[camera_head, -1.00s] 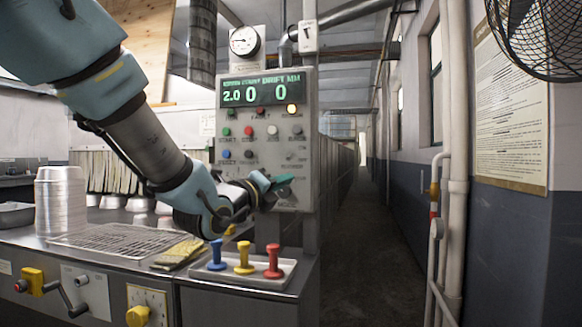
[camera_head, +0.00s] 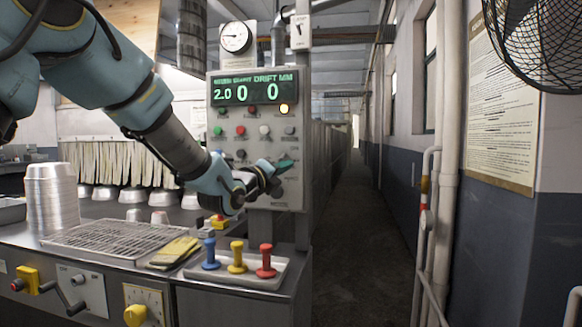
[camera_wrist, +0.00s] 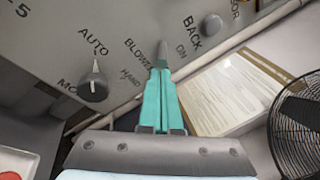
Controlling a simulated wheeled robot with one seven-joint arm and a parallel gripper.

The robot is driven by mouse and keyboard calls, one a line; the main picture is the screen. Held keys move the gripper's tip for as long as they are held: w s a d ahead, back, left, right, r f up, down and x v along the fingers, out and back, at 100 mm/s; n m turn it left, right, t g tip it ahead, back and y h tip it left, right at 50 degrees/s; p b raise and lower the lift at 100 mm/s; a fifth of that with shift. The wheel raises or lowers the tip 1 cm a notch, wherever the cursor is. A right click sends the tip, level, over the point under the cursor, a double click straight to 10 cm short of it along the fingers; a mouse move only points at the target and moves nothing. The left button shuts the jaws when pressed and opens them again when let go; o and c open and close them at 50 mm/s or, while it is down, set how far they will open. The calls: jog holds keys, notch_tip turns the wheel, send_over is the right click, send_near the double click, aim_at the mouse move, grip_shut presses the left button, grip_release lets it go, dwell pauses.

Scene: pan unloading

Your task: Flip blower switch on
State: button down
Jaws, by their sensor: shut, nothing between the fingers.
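The grey control panel (camera_head: 220,170) stands ahead, with a lit green display. In the wrist view, a grey lever (camera_wrist: 163,52) shows just past my fingertips, between the partly hidden "BLOW…" label (camera_wrist: 136,50) and the word "ON" (camera_wrist: 181,50). My gripper (camera_wrist: 161,72) has teal fingers pressed together with nothing between them. Their tips overlap the lever's lower end in the picture; I cannot tell whether they touch it. In the head view, my gripper (camera_head: 290,163) is at the panel's lower right, and the lever cannot be made out there.
A knob marked AUTO (camera_wrist: 94,86) lies left of my fingers, and another knob (camera_wrist: 211,25) sits by BACK at upper right. Below the panel, a tray (camera_head: 285,272) holds blue, yellow and red handles. Stacked pans (camera_head: 50,200) stand at left. The aisle at right is clear.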

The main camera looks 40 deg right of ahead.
jog(key=shift+w+a+r, duration=0.1)
jog(key=shift+w+a, duration=0.05)
jog(key=shift+a+r+y+p, duration=0.15)
jog(key=shift+r+y+p, duration=0.3)
jog(key=shift+y, duration=0.15)
dwell(0.3)
